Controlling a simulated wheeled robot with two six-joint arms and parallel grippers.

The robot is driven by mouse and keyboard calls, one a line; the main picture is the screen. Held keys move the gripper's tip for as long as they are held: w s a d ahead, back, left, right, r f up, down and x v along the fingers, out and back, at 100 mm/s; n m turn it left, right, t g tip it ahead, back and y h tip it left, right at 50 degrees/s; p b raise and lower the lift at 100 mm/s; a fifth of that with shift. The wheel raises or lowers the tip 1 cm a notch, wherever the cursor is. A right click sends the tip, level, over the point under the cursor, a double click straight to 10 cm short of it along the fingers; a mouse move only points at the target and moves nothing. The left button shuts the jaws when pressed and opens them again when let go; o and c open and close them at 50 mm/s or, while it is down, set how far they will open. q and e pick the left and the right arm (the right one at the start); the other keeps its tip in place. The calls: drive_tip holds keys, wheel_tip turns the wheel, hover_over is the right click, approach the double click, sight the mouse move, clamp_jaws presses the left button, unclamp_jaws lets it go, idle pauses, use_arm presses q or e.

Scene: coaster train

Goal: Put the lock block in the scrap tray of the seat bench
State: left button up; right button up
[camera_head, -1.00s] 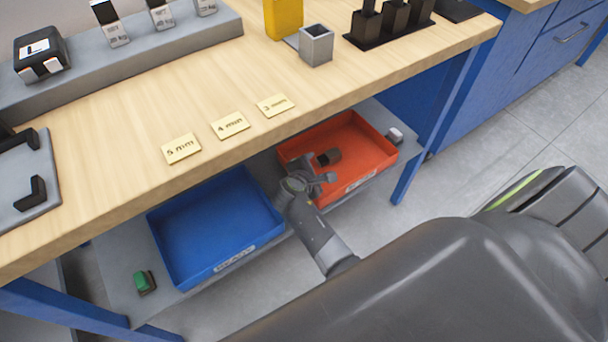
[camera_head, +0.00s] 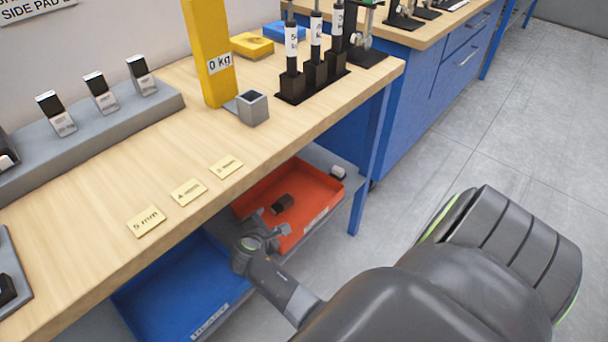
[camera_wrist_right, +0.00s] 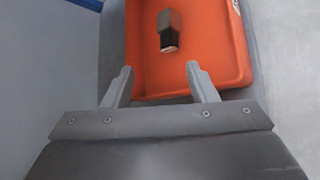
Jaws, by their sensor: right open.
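A small dark block (camera_head: 283,203), which looks like the lock block, lies in the orange tray (camera_head: 312,184) on the shelf under the bench. In the right wrist view the block (camera_wrist_right: 167,30) shows a grey part and a black part with a pale edge, lying on the floor of the orange tray (camera_wrist_right: 216,45). My right gripper (camera_head: 271,222) is open and empty at the tray's near side. In the right wrist view its fingers (camera_wrist_right: 160,68) are spread, with the block beyond the tips and apart from them. The tray's label is too small to read. My left gripper is out of view.
A blue tray (camera_head: 170,292) stands left of the orange one. A small pale block (camera_head: 338,172) sits on the shelf right of the orange tray. The wooden bench top (camera_head: 110,195) overhangs the shelf, and a blue leg (camera_head: 368,165) stands at its right end.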

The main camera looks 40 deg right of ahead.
drive_tip(key=s+r+m+t+y, duration=0.25)
drive_tip(key=s+m, duration=0.25)
drive_tip(key=m, duration=0.3)
drive_tip(key=s+f+m+g+y, duration=0.2)
drive_tip(key=s+f+m+g, duration=0.2)
drive_tip(key=s+f, duration=1)
drive_tip(key=s+a+f+m+g+y, duration=0.1)
drive_tip(key=s+f+m+g+y, duration=0.2)
drive_tip(key=s+f, duration=1)
drive_tip(key=s+m+g, duration=0.1)
drive_tip(key=s+g, duration=0.1)
drive_tip(key=s, duration=0.3)
drive_tip(key=shift+s+f, duration=0.35)
drive_tip(key=shift+s, duration=0.05)
drive_tip(key=shift+y, duration=0.25)
